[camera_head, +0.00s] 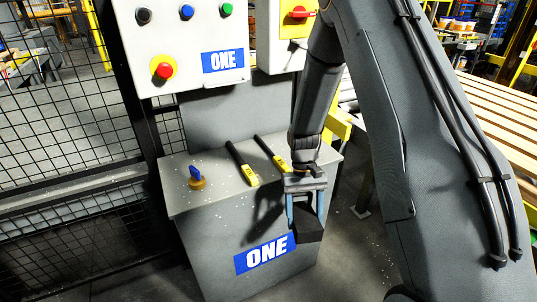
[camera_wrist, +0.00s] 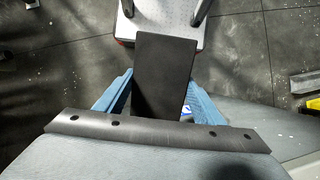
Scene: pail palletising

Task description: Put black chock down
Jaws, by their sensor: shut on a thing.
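My gripper (camera_head: 305,213) hangs in front of the grey cabinet, near its right front edge. Its two blue fingers are shut on the black chock (camera_head: 308,232), a dark block held below the palm. In the head view the chock overlaps the cabinet front just right of the blue ONE label (camera_head: 265,253). In the wrist view the chock (camera_wrist: 165,70) sticks out between the blue fingers (camera_wrist: 161,100), with dark floor around it. The chock is in the air, apart from the floor; part of it is hidden between the fingers.
The cabinet top (camera_head: 212,195) bears a blue-handled padlock-like item (camera_head: 196,178) and two black bars with yellow tags (camera_head: 250,176). A control panel (camera_head: 190,45) with buttons rises behind. A mesh fence (camera_head: 75,130) stands left. Wooden slats (camera_head: 490,110) lie right. Floor (camera_head: 350,255) right of the cabinet is clear.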

